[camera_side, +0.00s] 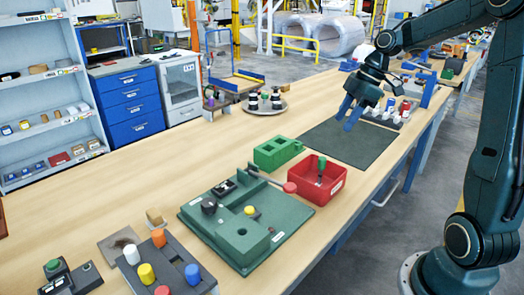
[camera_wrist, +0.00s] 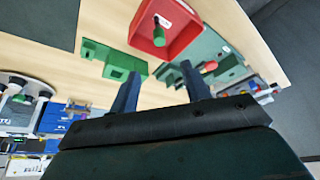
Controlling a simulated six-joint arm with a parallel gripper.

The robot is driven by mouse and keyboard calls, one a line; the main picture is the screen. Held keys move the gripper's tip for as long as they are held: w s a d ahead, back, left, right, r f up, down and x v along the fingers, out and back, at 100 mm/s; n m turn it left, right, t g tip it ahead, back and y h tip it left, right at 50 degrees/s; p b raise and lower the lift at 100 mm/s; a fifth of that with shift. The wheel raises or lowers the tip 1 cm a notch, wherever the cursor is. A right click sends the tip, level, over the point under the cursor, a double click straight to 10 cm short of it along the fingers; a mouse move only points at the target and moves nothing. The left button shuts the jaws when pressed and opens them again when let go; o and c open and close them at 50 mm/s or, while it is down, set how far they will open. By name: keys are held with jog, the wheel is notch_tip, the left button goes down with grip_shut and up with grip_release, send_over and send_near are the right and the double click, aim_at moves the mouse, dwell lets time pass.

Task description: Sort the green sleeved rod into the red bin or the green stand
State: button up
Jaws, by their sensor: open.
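The green sleeved rod (camera_side: 321,166) stands roughly upright inside the red bin (camera_side: 291,186), its green top above the rim. In the wrist view the rod (camera_wrist: 159,36) also shows inside the red bin (camera_wrist: 190,27). The green stand (camera_side: 266,154) sits beside the bin, to its left, with square openings in its top; in the wrist view it (camera_wrist: 118,59) lies below the bin. My gripper (camera_side: 349,115) is open and empty above the dark mat, right of and behind the bin. Its two blue fingers (camera_wrist: 160,82) are apart with nothing between them.
A green fixture board (camera_side: 230,245) with a yellow knob stands in front of the bin. The dark mat (camera_side: 350,142) is bare. A rack of coloured pegs (camera_side: 175,268) is at front left, a round tray (camera_side: 265,107) at the back. Small parts stand right of the mat.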

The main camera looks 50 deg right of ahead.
jog(key=shift+s+d+r, duration=0.1)
jog(key=shift+r, duration=0.25)
dwell(0.3)
jog(key=s+a+r+m+h, duration=0.1)
jog(key=s+a+r+m, duration=0.15)
jog(key=a, duration=0.35)
jog(key=s+a+r+m+h, duration=0.1)
jog(key=s+a+r+m, duration=0.15)
jog(key=a, duration=0.45)
jog(key=s+a+f+m+t, duration=0.1)
jog(key=s+a+m, duration=0.1)
jog(key=s, duration=0.4)
jog(key=s+a+m+t+h, duration=0.1)
jog(key=s+a+m, duration=0.1)
jog(key=s, duration=0.4)
jog(key=shift+a+f+t, duration=0.3)
jog(key=shift+a+f, duration=0.1)
jog(key=shift+a, duration=0.2)
dwell(0.3)
